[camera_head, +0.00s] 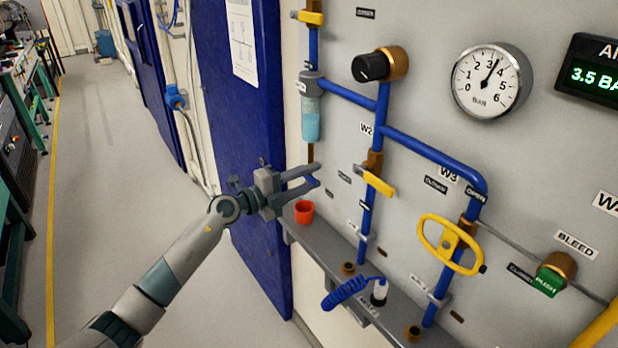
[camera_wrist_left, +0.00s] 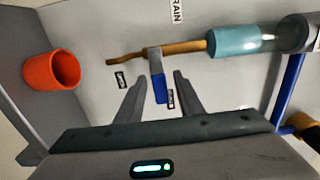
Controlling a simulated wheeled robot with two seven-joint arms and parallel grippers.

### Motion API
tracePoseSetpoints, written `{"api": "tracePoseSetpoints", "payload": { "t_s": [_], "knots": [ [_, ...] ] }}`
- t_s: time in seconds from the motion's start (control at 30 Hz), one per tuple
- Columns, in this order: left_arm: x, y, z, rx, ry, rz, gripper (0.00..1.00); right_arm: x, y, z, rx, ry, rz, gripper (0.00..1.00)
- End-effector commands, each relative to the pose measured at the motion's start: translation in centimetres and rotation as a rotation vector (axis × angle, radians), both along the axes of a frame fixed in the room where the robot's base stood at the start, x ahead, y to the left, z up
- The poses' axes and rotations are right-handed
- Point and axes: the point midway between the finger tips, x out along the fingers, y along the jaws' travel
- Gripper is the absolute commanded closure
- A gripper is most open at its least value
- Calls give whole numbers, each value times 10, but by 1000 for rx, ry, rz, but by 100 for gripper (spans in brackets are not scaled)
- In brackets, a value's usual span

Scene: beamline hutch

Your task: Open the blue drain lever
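The blue drain lever (camera_wrist_left: 160,88) shows in the left wrist view. It hangs from a grey valve body (camera_wrist_left: 154,60) on a thin brass pipe (camera_wrist_left: 182,48) below the pale blue filter bowl (camera_wrist_left: 231,41). Small dark labels sit beside it, too blurred to read. My left gripper (camera_wrist_left: 158,76) is open, with one finger on each side of the lever. I see gaps between the fingers and the lever. In the head view my left gripper (camera_head: 316,176) reaches the panel under the filter bowl (camera_head: 311,119) and mostly hides the lever. My right gripper is out of view.
An orange cup (camera_head: 304,211) stands on the grey ledge (camera_head: 330,238) just below the gripper. Blue pipes, a yellow lever (camera_head: 379,184), a yellow oval handle (camera_head: 449,244) and a gauge (camera_head: 492,80) lie to the right. A blue door (camera_head: 237,110) is behind the arm; the floor at left is clear.

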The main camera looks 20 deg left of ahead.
Motion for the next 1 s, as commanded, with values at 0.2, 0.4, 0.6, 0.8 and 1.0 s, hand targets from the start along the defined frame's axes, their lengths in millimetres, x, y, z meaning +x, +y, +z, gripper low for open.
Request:
{"api": "tracePoseSetpoints", "payload": {
  "t_s": [0.2, 0.4, 0.6, 0.8, 1.0],
  "knots": [
    [0, 0, 0, 0, 0, 0, 100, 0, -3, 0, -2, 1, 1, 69],
    [0, 0, 0, 4, -3, 0, 100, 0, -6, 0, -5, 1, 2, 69],
    [0, 1, -3, 35, -27, 0, 100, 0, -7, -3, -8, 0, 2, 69],
    [0, 1, -8, 106, -83, -1, 100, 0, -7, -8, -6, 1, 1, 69],
    [1, 2, -15, 226, -176, 0, 100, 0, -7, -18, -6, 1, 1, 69]
  ]
}}
